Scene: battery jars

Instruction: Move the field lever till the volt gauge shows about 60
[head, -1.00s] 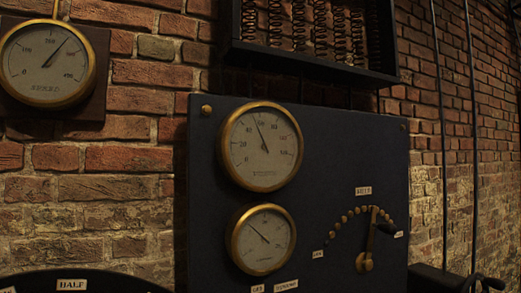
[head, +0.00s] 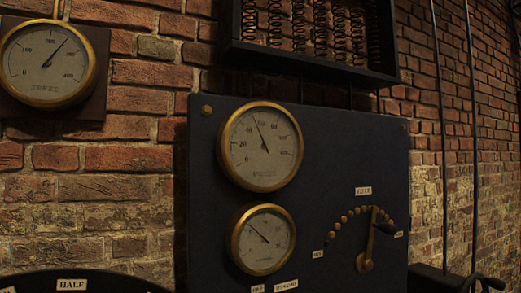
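The volt gauge is most likely the upper brass-rimmed dial (head: 261,146) on the dark panel; its small lettering is blurred. Its needle points up and slightly left, close to a mark that looks like 60, perhaps a little short of it. The field lever (head: 370,236) is at the panel's lower right. It pivots on a brass boss, stands nearly upright with a slight lean right, and has a dark knob (head: 388,229). Its tip lies toward the right part of an arc of brass studs (head: 350,216). My gripper is not in view.
A lower dial (head: 262,240) sits under the volt gauge. Another round gauge (head: 48,63) hangs on the brick wall at left. A dark frame with coil springs (head: 318,70) is above the panel. Dark parts (head: 455,281) jut out at the lower right.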

